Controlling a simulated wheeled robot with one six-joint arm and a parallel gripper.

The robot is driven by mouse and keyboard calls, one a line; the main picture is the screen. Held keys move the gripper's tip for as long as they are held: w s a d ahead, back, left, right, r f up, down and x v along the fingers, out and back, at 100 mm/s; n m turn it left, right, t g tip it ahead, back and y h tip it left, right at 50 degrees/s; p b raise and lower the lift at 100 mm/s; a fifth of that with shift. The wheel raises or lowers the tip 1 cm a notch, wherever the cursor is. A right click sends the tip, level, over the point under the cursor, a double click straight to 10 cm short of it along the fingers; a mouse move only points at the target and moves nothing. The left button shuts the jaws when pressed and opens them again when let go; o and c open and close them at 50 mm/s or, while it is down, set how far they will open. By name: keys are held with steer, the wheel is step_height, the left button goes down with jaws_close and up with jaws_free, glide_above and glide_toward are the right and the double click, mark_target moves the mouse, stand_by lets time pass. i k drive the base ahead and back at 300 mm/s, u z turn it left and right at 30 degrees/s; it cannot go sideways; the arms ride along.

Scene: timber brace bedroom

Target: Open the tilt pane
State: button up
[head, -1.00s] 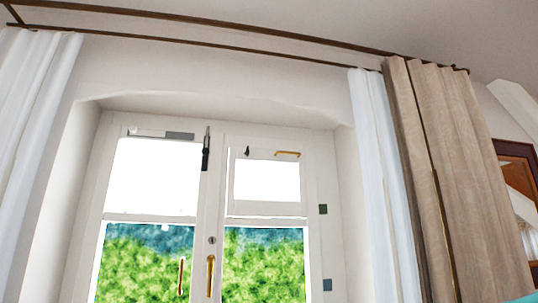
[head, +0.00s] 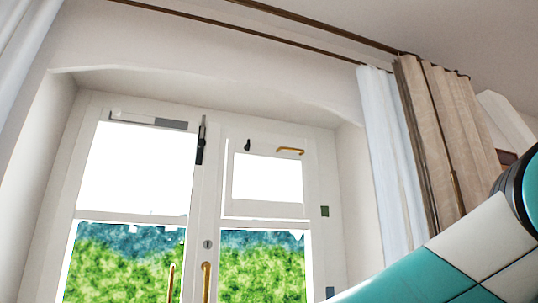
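A white-framed window with two casements stands ahead in the head view. The tilt pane (head: 267,178) is the small framed pane at the top of the right casement. It looks closed in its frame. A brass handle (head: 290,151) sits on its top rail, towards the right. A small dark catch (head: 248,146) sits on the same rail, to the left of the handle. My arm shows at the lower right, but my gripper is out of view.
A brass handle (head: 206,281) and a dark upright bolt (head: 201,143) sit on the window's middle post. A white curtain (head: 391,160) and a beige curtain (head: 443,140) hang to the right. A curtain rod runs above.

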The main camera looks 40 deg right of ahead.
mark_target(233, 207)
steer(key=z, duration=0.35)
steer(key=i, duration=0.85)
steer(key=z, duration=0.55)
